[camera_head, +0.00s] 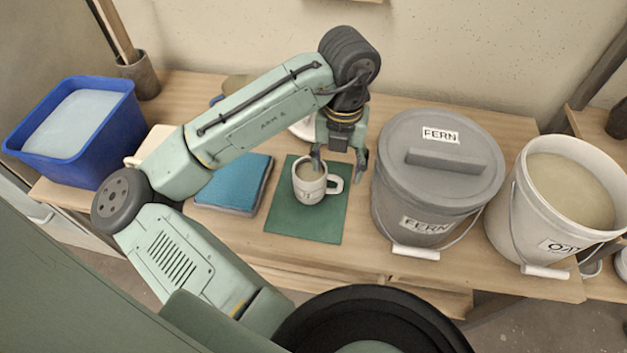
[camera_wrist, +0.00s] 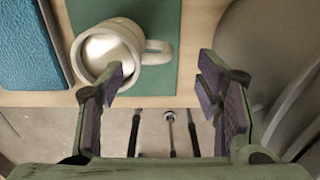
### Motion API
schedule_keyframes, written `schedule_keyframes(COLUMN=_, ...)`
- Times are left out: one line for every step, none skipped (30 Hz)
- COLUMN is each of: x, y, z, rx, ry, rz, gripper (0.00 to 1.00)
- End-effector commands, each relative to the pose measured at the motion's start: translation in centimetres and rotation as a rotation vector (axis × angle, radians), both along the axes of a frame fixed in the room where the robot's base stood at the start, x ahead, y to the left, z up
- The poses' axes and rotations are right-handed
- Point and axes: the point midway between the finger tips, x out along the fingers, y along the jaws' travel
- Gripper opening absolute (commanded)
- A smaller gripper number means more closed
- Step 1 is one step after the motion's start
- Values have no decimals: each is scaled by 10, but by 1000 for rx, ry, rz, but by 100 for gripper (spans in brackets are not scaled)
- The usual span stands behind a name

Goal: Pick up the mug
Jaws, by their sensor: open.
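A cream mug (camera_head: 309,184) stands upright on a green mat (camera_head: 322,223) on the wooden table, its handle pointing right. It holds something pale. My gripper (camera_head: 340,163) is open and empty, with its fingers pointing down just behind and above the mug, one finger close to the mug's rim. In the wrist view the mug (camera_wrist: 100,58) is at the upper left, partly covered by the left finger. The handle reaches toward the gap between the fingers of my gripper (camera_wrist: 163,84). I cannot tell whether the left finger touches the mug.
A grey lidded bucket (camera_head: 420,190) labelled FERN stands close on the right. An open white bucket (camera_head: 515,225) is beyond it. A blue sponge-like slab (camera_head: 234,183) lies left of the mat. A blue tub (camera_head: 105,140) is far left. The mat's front is clear.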

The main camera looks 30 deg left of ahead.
Motion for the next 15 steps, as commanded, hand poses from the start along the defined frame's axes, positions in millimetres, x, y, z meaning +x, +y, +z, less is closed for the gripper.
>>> schedule_keyframes(x=0, y=0, z=-4, rx=0, ry=0, rz=1, gripper=59)
schedule_keyframes(x=0, y=0, z=-5, rx=0, ry=0, rz=0, gripper=59)
schedule_keyframes(x=-1, y=0, z=-7, rx=0, ry=1, rz=0, gripper=59)
schedule_keyframes(x=-1, y=0, z=-9, rx=-1, ry=1, rz=1, gripper=59)
schedule_keyframes(x=0, y=1, z=-12, rx=-1, ry=1, rz=1, gripper=59)
schedule_keyframes(x=-1, y=2, z=-16, rx=0, ry=1, rz=2, gripper=59)
schedule_keyframes(x=-1, y=3, z=-20, rx=-1, ry=2, rz=2, gripper=59)
schedule_keyframes(x=-1, y=4, z=-25, rx=-1, ry=2, rz=2, gripper=59)
schedule_keyframes(x=-1, y=5, z=-31, rx=-2, ry=3, rz=2, gripper=59)
schedule_keyframes(x=-1, y=6, z=-36, rx=-1, ry=2, rz=2, gripper=59)
schedule_keyframes(x=-1, y=6, z=-41, rx=-1, ry=2, rz=2, gripper=59)
schedule_keyframes(x=-1, y=5, z=-47, rx=-1, ry=1, rz=1, gripper=59)
schedule_keyframes(x=-1, y=6, z=-50, rx=-1, ry=0, rz=2, gripper=59)
schedule_keyframes(x=-1, y=6, z=-53, rx=-1, ry=1, rz=1, gripper=59)
schedule_keyframes(x=-1, y=6, z=-56, rx=-1, ry=1, rz=1, gripper=59)
